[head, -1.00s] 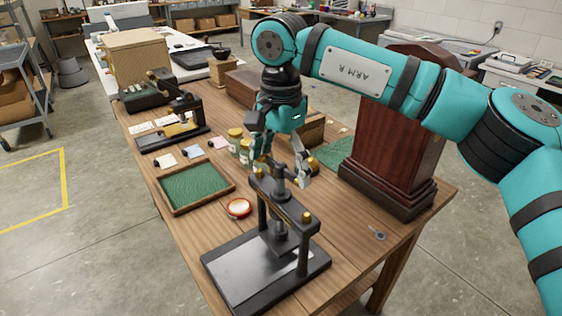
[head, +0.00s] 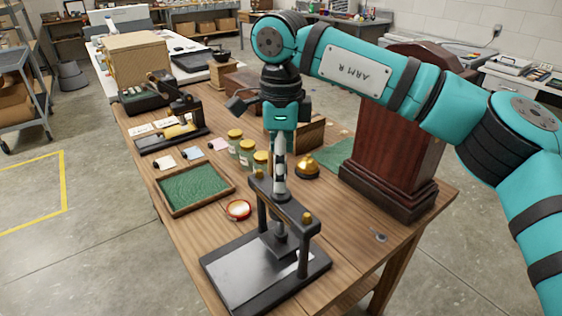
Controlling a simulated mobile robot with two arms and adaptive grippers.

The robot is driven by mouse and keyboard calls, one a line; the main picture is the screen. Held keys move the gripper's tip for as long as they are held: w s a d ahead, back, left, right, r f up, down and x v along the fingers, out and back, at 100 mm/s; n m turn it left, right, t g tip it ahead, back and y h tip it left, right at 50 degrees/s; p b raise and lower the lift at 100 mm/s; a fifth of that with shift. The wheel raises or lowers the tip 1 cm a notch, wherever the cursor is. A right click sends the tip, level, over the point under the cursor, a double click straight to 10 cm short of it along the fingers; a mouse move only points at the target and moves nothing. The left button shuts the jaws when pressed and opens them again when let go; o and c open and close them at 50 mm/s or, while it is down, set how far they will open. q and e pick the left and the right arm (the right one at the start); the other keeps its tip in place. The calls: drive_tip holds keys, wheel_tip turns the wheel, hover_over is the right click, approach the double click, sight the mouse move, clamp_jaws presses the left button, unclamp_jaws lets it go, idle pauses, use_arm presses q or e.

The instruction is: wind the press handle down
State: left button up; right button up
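The black press (head: 224,270) stands at the near end of the wooden table, with a flat base plate, two posts and a crossbar with brass nuts. Its dark screw and pressing block (head: 284,238) hang under the crossbar, low over the plate. My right gripper (head: 279,190) points straight down at the top of the screw, just above the crossbar. I see its fingers edge-on, one in front of the other, so their gap does not show. The press handle is hidden behind or between the fingers, and I cannot tell whether they grip it. My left gripper is out of view.
A green-lined tray (head: 229,188) and a small red-rimmed dish (head: 238,210) lie left of the press. Several jars (head: 235,139) and a brass bell (head: 307,169) stand behind it. A tall wooden case (head: 393,150) stands at right.

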drive_tip(key=shift+r, duration=0.1)
idle(0.3)
drive_tip(key=o, duration=0.8)
drive_tip(key=shift+c, duration=0.2)
wheel_tip(320, 180, up, 12)
